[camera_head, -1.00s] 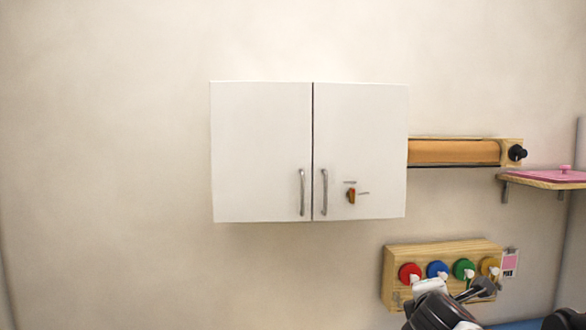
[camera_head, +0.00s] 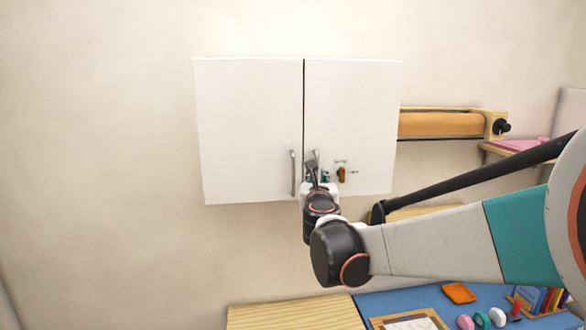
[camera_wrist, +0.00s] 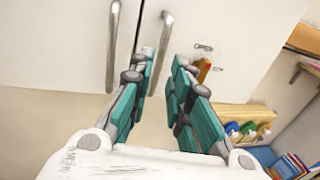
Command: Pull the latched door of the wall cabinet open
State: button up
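The white wall cabinet has two shut doors, a left door (camera_head: 250,125) and a right door (camera_head: 352,115). The right door carries a small orange-red latch (camera_head: 341,175), with small marks above it and to its right; it also shows in the wrist view (camera_wrist: 204,70). The right door's grey bar handle (camera_wrist: 166,38) appears between my gripper's spread fingers in the wrist view. My gripper (camera_head: 313,165) is open in front of this handle and hides most of it in the head view. I cannot tell whether a finger touches it. The left door's handle (camera_head: 293,173) is clear.
An orange paper roll (camera_head: 440,125) and a pink-topped shelf (camera_head: 520,146) are right of the cabinet. A wooden block with coloured round pieces (camera_wrist: 240,122) sits below right. A blue worktop (camera_head: 390,302) with small items lies below.

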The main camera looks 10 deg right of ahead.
jog(key=w, duration=0.3)
jog(key=w+d+p, duration=0.1)
jog(key=w, duration=0.4)
jog(key=shift+w+d, duration=0.3)
jog(key=shift+d, duration=0.1)
grip_shut()
